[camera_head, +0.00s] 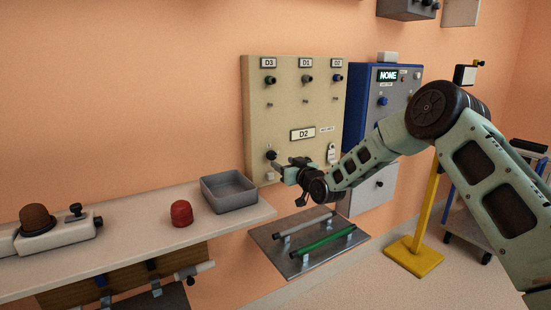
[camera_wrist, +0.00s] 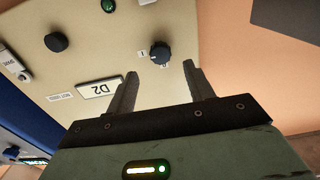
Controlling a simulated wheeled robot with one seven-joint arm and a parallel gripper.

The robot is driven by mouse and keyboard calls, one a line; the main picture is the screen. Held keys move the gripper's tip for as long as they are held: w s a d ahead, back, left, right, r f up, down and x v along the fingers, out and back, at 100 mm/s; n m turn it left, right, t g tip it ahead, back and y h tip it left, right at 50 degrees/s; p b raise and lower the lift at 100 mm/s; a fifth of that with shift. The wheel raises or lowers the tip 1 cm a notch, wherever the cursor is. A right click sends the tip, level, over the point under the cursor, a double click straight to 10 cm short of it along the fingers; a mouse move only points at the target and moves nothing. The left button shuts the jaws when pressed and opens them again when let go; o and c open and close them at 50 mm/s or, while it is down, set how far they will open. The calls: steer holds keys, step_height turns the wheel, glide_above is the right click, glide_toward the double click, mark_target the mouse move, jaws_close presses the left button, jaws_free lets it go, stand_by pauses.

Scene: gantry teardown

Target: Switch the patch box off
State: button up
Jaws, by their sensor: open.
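The cream wall box (camera_head: 285,115), with sockets labelled D3, D1 and D2 and a larger D2 plate, appears to be the patch box. A black rotary knob (camera_head: 271,155) sits at its lower left. In the wrist view the knob (camera_wrist: 160,52) has white marks beside it, one like "I". I cannot tell clearly which mark it points to. My gripper (camera_head: 287,169) is open in front of the box's lower part. In the wrist view the fingertips (camera_wrist: 160,70) are either side of and short of the knob, apparently not touching it.
A blue-sided box (camera_head: 357,95) with a display reading NONE adjoins on the right. Below, a metal plate (camera_head: 290,262) carries a green bar and a grey bar. A yellow post (camera_head: 427,215) stands right.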

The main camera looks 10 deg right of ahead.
mark_target(273, 157)
steer(key=shift+x, duration=3.15)
steer(key=c, duration=1)
